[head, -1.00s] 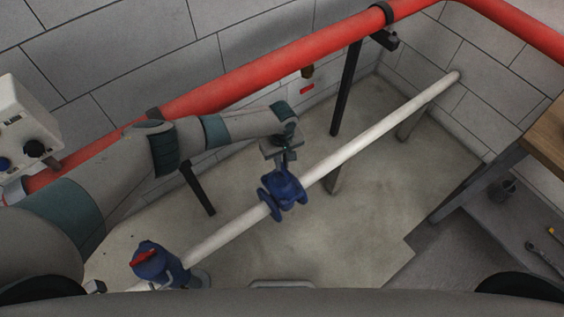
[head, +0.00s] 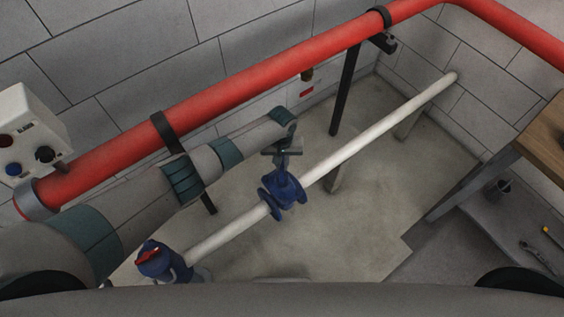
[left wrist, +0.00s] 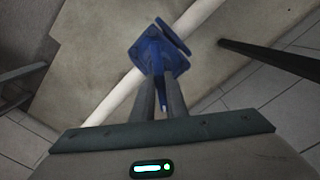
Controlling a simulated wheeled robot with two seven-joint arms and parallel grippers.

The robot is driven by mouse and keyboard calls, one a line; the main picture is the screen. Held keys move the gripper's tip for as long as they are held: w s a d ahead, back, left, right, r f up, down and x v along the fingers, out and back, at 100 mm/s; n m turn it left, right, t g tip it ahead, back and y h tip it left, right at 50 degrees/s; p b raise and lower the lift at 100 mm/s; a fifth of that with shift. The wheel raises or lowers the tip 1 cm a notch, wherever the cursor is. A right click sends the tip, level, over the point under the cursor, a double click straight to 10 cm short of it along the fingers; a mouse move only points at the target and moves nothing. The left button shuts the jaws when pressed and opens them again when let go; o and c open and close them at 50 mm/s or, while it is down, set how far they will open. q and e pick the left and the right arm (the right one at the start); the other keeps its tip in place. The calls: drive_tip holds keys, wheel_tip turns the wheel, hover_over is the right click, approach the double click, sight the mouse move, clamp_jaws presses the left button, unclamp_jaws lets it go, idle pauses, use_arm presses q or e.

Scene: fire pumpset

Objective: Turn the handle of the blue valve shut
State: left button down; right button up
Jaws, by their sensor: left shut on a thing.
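The blue valve (head: 284,188) sits on the white pipe (head: 385,138), near the middle of the head view. It also shows in the left wrist view (left wrist: 155,50), just beyond my fingers. My left gripper (head: 283,166) is above the valve, reaching it from the upper left. In the left wrist view my left gripper's two fingers (left wrist: 158,85) are closed around a narrow blue part, the valve handle (left wrist: 161,93). The fingers and wrist hide most of the handle, so its angle cannot be told. My right gripper is out of view.
A thick red pipe (head: 260,77) runs along the wall behind my left arm, on black supports. A blue fitting with a red top (head: 155,259) stands at the lower left. A control box (head: 27,140) is at far left. A wooden-topped bench (head: 545,135) stands right.

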use_arm(q)
drive_tip(key=m, duration=0.6)
drive_tip(key=shift+m, duration=0.3)
drive_tip(key=m, duration=0.8)
drive_tip(key=m+b, duration=0.1)
drive_tip(key=m, duration=0.2)
drive_tip(key=shift+d+m, duration=0.1)
drive_tip(key=shift+m, duration=0.2)
drive_tip(key=m, duration=0.4)
drive_tip(key=shift+m+b, duration=0.3)
drive_tip(key=shift+b, duration=0.1)
drive_tip(key=m+b, duration=0.1)
drive_tip(key=m, duration=0.3)
drive_tip(key=shift+s+f, duration=0.1)
drive_tip(key=shift+d+m+b, duration=0.1)
drive_tip(key=shift+m+b, duration=0.25)
drive_tip(key=shift+m, duration=0.55)
drive_tip(key=shift+s, duration=0.1)
